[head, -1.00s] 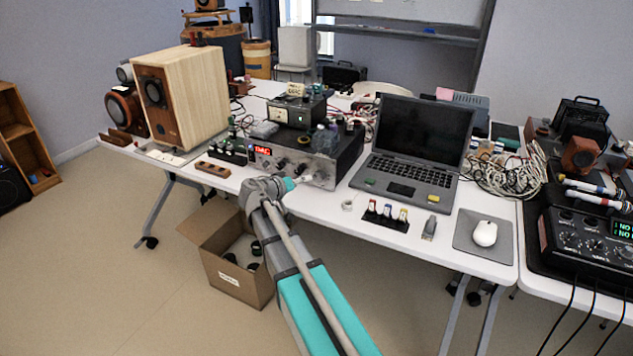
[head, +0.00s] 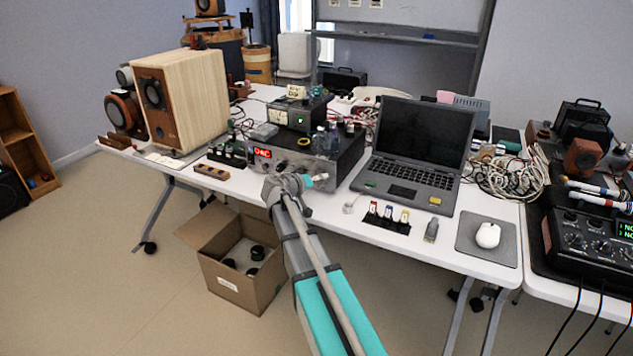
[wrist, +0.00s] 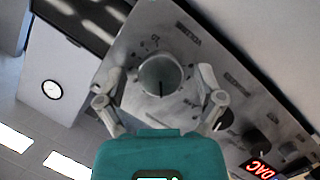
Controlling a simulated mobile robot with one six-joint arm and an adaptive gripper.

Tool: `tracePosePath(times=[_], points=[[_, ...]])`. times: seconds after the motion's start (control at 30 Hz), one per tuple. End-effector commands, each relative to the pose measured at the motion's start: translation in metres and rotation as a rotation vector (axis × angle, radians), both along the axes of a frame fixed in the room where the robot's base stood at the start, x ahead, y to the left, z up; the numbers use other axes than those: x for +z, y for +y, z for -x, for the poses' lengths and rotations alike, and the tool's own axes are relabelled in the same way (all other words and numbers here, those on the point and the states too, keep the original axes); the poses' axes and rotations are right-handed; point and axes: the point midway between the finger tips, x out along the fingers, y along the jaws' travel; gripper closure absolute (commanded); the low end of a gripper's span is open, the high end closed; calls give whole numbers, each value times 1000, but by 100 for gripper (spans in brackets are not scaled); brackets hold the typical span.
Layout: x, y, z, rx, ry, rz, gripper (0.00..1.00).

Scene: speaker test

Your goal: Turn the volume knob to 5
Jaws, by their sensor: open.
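The volume knob (wrist: 160,76) is a large round grey-green knob on the silver front panel (wrist: 185,40) of the amplifier, in the wrist view. A short dark line marks its lower side as pictured; the small marks around it are too blurred to read. My gripper (wrist: 161,80) is open, with one finger on each side of the knob and visible gaps; I cannot tell how deep the fingertips reach. In the head view, the amplifier (head: 345,160) stands on the table, and my gripper (head: 320,178) is at its front right, hiding the knob.
Smaller dark knobs (wrist: 253,140) and a red-lit display (wrist: 260,168) sit on the same panel. A laptop (head: 415,180) stands right of the amplifier, with a row of small coloured-top items (head: 386,215) in front. An open cardboard box (head: 240,275) is on the floor below.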

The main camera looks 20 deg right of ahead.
Motion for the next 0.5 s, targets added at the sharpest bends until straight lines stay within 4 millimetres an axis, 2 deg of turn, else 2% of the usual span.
tracePosePath(times=[0.03, 0.07, 0.43, 0.5], points=[[0, 0, 0, 0, 0, 0, 17], [0, 0, 0, 0, 0, 0, 23], [0, 0, 0, 0, 0, 0, 91], [0, 0, 0, -1, 0, 1, 95]])
